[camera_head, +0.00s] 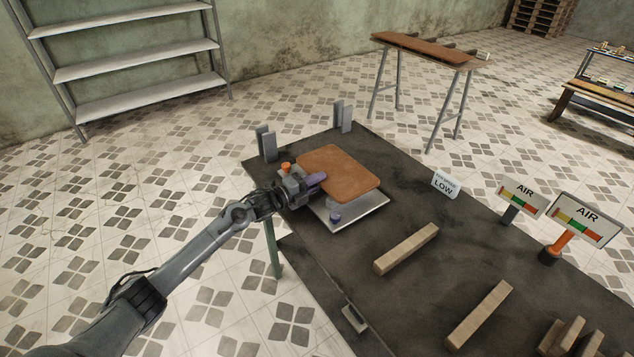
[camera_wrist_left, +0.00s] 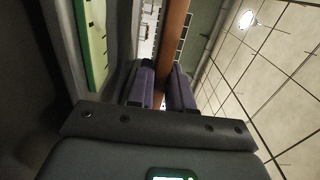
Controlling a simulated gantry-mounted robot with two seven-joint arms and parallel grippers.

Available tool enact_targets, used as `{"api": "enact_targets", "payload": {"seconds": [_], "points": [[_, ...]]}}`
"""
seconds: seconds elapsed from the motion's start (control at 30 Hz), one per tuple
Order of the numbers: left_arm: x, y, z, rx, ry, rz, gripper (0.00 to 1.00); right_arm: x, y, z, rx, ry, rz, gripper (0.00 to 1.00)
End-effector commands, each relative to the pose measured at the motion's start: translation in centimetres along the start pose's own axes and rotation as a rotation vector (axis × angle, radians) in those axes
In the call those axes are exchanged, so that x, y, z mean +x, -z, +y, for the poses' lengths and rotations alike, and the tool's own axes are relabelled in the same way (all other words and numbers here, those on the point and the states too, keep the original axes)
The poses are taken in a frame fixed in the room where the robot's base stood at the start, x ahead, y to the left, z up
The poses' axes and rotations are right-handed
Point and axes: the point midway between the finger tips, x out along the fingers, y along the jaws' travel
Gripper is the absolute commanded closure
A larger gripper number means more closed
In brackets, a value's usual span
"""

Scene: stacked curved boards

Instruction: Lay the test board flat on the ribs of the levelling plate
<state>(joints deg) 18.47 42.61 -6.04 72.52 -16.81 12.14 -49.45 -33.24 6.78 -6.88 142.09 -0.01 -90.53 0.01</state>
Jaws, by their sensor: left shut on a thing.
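The test board, a brown board with rounded corners (camera_head: 340,172), is at the far left part of the dark table. The grey levelling plate (camera_head: 368,212) shows below its near edge; its ribs are hidden under the board. My left gripper (camera_head: 318,181) is shut on the board's left near edge. In the left wrist view, the purple fingers (camera_wrist_left: 163,92) stand on both sides of the brown board (camera_wrist_left: 174,45), seen edge-on. I cannot tell whether the board touches the plate or is slightly tilted. My right gripper is not in view.
Grey upright brackets (camera_head: 267,145) stand at the table's far edge. A dark blue knob (camera_head: 335,218) and an orange knob (camera_head: 285,167) are by the plate. A LOW sign (camera_head: 446,185), two AIR signs (camera_head: 584,218) and wooden bars (camera_head: 406,249) stand to the right.

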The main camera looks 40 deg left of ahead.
Motion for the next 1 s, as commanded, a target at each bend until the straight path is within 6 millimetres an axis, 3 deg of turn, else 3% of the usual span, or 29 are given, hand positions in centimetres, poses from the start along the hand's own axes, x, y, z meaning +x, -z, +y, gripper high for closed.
{"api": "enact_targets", "payload": {"seconds": [1.0], "points": [[0.02, -0.01, 0.43, 0.0, 0.009, 0.0, 1.0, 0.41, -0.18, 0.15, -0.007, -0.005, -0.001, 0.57]]}}
